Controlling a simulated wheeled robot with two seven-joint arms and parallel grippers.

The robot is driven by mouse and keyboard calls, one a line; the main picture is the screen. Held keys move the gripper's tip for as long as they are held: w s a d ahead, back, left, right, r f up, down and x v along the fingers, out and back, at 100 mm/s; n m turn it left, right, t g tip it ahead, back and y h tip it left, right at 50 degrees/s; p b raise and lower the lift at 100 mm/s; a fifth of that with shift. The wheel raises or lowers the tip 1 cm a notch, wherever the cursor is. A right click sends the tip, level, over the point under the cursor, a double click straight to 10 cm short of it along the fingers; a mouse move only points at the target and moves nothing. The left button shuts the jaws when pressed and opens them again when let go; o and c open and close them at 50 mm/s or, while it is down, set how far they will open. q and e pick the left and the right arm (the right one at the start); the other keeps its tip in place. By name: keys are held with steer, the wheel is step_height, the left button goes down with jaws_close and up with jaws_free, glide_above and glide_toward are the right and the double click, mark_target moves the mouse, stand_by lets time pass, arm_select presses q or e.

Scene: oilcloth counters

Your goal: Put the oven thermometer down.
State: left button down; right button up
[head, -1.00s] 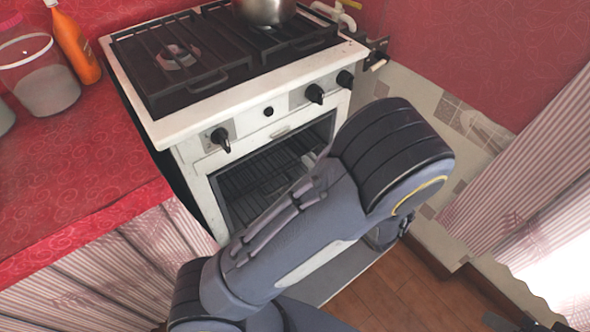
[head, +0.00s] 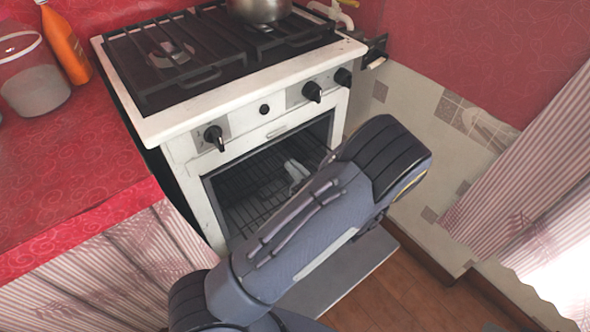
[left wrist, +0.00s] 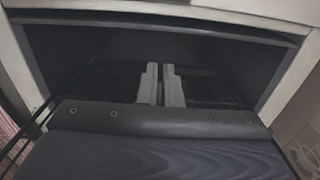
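My left gripper (head: 296,168) reaches through the front opening of the oven (head: 206,200), over the wire rack (head: 245,205). In the left wrist view its two pale fingers (left wrist: 161,85) stand close together with a narrow dark gap between them, inside the oven cavity. I cannot make out the oven thermometer in either view, and cannot tell whether something thin is between the fingers. My left forearm hides part of the oven's front and right side. My right gripper is not in view.
The oven door (head: 345,275) is folded down under my arm. A pot (head: 260,8) stands on the black hob grates (head: 165,55). On the red counter (head: 70,170) at left are a clear tub (head: 35,85) and an orange bottle (head: 66,45). A striped curtain (head: 510,180) hangs at right.

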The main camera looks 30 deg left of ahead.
arm_select(q)
steer(key=shift+f, duration=0.2)
steer(key=c, duration=1.6)
jaws_free()
steer(key=shift+r, duration=0.1)
